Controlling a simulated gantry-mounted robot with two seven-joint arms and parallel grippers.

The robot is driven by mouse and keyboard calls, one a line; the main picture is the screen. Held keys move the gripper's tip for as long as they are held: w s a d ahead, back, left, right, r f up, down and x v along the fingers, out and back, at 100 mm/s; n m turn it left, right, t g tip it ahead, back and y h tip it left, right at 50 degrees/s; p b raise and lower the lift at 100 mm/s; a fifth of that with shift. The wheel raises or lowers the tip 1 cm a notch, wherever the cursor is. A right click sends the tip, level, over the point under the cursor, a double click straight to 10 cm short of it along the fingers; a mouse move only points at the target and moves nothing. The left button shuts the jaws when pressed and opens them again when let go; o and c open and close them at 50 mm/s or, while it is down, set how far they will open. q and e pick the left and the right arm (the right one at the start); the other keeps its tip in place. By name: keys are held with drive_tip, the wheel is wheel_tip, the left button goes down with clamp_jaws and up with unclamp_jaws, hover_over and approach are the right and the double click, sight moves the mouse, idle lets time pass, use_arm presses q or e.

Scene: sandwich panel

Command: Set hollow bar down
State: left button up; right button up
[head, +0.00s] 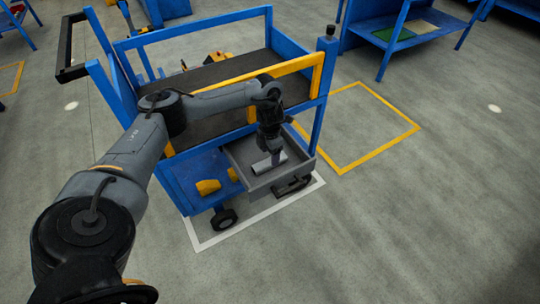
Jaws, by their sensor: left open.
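A short, light grey bar (263,166), which looks like the hollow bar, lies in the open grey drawer (300,173) at the lower front of the blue cart. My left gripper (274,155) points down into the drawer, its fingertips at or just above the bar. It is open. The gripper hides part of the bar, and I cannot tell whether they touch. The right gripper is out of view.
The blue cart (196,29) has a dark upper shelf (225,75) and a yellow rail (303,63) close to my left wrist. Yellow pieces (208,187) lie on the lower deck beside the drawer. Open floor (430,190) lies to the right.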

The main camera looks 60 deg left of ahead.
sight(270, 161)
use_arm(q)
wheel_tip(270, 161, up, 8)
drive_tip(key=p, duration=0.5)
